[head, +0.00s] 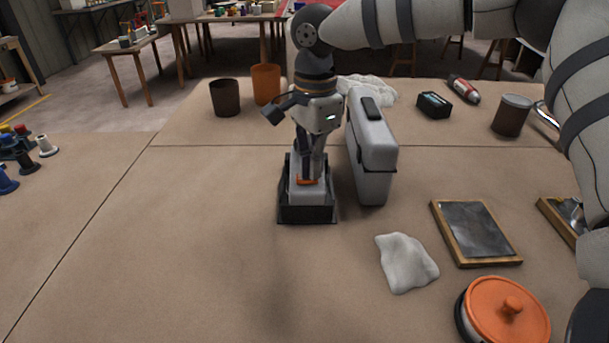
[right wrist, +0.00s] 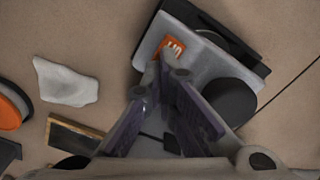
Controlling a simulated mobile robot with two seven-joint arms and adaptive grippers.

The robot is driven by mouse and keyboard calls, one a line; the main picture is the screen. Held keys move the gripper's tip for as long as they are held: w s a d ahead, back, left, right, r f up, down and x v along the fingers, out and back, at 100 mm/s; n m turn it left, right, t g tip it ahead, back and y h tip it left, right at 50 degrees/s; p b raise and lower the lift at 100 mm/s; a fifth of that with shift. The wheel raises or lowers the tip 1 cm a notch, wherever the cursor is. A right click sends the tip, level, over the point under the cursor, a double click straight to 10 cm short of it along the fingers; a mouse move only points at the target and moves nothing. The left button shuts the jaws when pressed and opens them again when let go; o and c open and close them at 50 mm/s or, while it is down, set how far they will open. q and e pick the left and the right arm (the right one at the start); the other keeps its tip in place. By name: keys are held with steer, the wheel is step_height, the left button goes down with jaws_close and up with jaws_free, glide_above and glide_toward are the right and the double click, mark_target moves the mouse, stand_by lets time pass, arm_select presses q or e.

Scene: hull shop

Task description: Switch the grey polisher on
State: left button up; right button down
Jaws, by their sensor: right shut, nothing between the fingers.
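The grey polisher (head: 306,197) stands on the bench near the middle of the head view, on a dark base. My right gripper (head: 308,175) is above it, pointing down, and hides part of its top. In the right wrist view the polisher (right wrist: 213,72) shows a black knob and an orange switch (right wrist: 173,47) with white markings. The right fingertips (right wrist: 164,68) are together, empty, at the near edge of the switch in that picture. Whether they touch it, and whether the switch is on or off, I cannot tell. My left gripper is not in view.
A grey case (head: 373,155) stands close to the right of the polisher. A white cloth (head: 406,262), a framed dark panel (head: 475,232) and an orange-lidded pot (head: 507,312) lie further right. Two cups (head: 224,98) stand behind.

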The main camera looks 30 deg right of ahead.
steer(key=shift+f, duration=0.25)
step_height(320, 180, up, 5)
steer(key=shift+r+p, duration=0.15)
steer(key=shift+p, duration=0.55)
steer(key=shift+r, duration=0.9)
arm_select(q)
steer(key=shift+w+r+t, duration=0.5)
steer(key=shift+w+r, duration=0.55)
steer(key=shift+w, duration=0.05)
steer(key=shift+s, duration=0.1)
arm_select(e)
steer(key=shift+f, duration=0.1)
